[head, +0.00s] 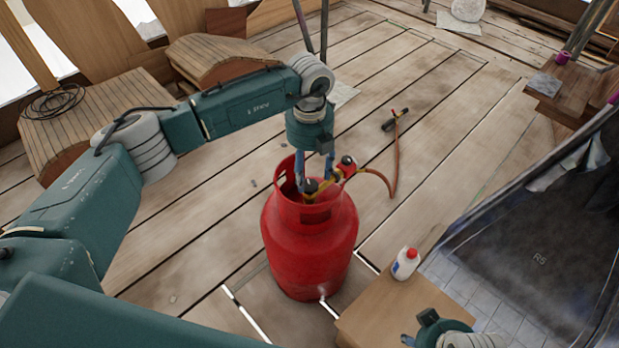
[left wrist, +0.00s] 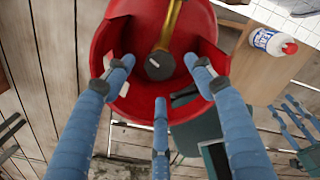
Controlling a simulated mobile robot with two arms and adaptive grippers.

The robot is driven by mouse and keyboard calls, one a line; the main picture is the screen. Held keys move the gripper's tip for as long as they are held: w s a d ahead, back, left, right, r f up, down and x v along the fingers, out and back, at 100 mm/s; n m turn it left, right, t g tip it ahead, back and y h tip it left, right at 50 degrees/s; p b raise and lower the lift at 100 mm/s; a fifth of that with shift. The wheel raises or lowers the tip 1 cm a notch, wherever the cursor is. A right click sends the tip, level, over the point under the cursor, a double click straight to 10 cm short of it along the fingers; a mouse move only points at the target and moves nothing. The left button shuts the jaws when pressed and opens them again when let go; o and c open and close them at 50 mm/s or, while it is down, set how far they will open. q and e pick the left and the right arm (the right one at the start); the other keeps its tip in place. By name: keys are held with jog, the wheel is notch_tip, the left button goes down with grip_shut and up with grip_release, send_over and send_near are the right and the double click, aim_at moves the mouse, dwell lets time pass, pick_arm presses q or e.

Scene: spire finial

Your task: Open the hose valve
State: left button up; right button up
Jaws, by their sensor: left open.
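A red gas cylinder (head: 308,250) stands upright on the deck. Inside its cut-out collar is a brass valve with a black knob (head: 311,185). A second dark knob (head: 347,161) tops the red fitting beside it, where the orange hose (head: 388,180) joins. I cannot tell which is the hose valve. My left gripper (head: 316,178) points down at the collar, its blue fingers spread and empty. In the left wrist view, a round black knob (left wrist: 160,66) on a brass body lies ahead of the fingers, apart from them. My right gripper (head: 408,341) shows only partly at the bottom edge.
The hose runs to a torch (head: 395,119) on the planks. A white bottle with a red cap (head: 405,263) stands on a wooden box (head: 385,305) right of the cylinder. A dark panel (head: 545,240) fills the right. Deck behind the cylinder is mostly clear.

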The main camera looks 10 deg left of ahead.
aim_at(310, 184)
pick_arm(q)
notch_tip(310, 184, up, 9)
jog(key=shift+f, duration=0.15)
dwell(0.5)
